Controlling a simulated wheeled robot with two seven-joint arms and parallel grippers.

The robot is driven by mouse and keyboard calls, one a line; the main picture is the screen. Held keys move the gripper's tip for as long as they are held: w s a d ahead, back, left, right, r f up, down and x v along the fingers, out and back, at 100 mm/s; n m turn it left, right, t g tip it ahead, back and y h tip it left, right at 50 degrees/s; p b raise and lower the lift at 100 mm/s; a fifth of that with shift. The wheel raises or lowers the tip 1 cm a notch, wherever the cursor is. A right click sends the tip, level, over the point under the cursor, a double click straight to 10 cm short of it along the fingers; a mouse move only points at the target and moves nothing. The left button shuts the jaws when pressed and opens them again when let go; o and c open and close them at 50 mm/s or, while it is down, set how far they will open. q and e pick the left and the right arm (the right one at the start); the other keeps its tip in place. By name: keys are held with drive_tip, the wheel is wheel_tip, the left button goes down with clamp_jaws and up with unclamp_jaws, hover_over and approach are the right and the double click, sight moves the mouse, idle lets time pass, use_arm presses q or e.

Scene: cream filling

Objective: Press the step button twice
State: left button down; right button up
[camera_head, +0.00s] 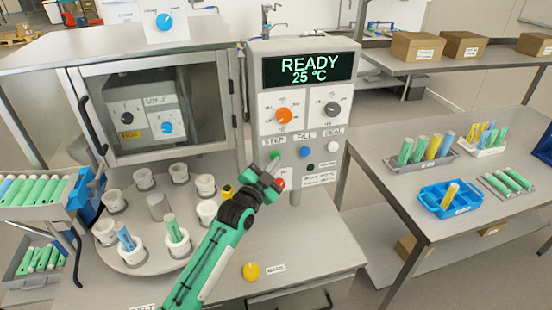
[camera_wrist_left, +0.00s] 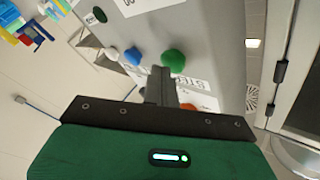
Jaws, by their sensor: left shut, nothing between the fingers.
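The step button is a green round button (camera_head: 275,155) under the STEP label on the grey control panel (camera_head: 258,115). In the left wrist view the green button (camera_wrist_left: 174,60) stands just beyond the fingertips. My left gripper (camera_head: 273,168) is shut and empty, its tip close to the button in the head view. It also shows in the left wrist view (camera_wrist_left: 161,72). I cannot tell whether the tip touches the button. The display (camera_head: 310,69) reads READY 25 °C. My right gripper is not in view.
A blue FILL button (camera_head: 305,152) and a white SEAL button (camera_head: 333,146) sit to the right of the green one. A red button (camera_head: 281,184) is below, partly behind my gripper. A round carousel (camera_head: 137,262) with white cups and tubes stands to the left.

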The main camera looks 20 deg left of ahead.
use_arm(q)
drive_tip(key=shift+w+a, duration=0.15)
drive_tip(key=shift+w, duration=0.05)
drive_tip(key=shift+s, duration=0.1)
idle(0.4)
drive_tip(key=shift+s+d+p, duration=0.5)
drive_tip(key=shift+s+d, duration=0.05)
drive_tip(key=shift+s, duration=0.2)
drive_tip(key=shift+s+d+p, duration=0.55)
drive_tip(key=shift+s+d, duration=0.15)
drive_tip(key=shift+s, duration=0.35)
drive_tip(key=shift+s+d+p, duration=0.55)
drive_tip(key=shift+s+d, duration=0.15)
drive_tip(key=shift+s, duration=0.3)
